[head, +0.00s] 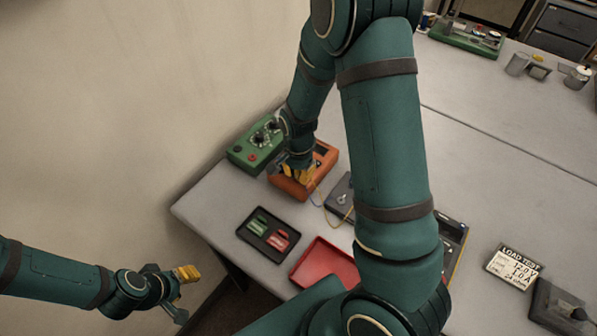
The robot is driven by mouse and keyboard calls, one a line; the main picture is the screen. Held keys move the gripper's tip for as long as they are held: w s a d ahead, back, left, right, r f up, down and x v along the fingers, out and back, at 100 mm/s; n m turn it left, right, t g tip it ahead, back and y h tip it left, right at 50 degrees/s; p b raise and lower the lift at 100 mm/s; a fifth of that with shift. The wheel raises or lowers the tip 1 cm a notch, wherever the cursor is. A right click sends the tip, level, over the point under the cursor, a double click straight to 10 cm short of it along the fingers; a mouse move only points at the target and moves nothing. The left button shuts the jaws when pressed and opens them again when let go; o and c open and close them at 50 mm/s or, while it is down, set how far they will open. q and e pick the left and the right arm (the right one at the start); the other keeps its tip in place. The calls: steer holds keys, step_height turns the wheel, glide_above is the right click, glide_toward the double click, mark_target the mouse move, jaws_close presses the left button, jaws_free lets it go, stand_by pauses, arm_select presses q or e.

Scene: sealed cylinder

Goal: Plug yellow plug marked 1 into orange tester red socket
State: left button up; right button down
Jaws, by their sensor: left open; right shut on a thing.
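The orange tester (323,160) stands on the table beside the wall, next to a green box. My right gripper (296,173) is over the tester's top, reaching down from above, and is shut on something. The yellow plug and its mark cannot be made out against the yellow fingertips. A thin yellow lead (334,213) runs from near the tester toward the grey device. The red socket is hidden behind my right gripper. My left gripper (186,275) is open and empty, off the table at the lower left.
The green box with knobs (247,151) touches the wall side. A black tray with green and red pieces (252,236), a red tray (318,262) and a grey device (340,187) lie nearby. A load test card (513,267) is at right.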

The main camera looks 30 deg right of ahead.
steer(key=shift+f, duration=0.2)
steer(key=c, duration=1)
jaws_free()
steer(key=shift+r, duration=0.1)
step_height(320, 180, up, 12)
steer(key=shift+f, duration=0.1)
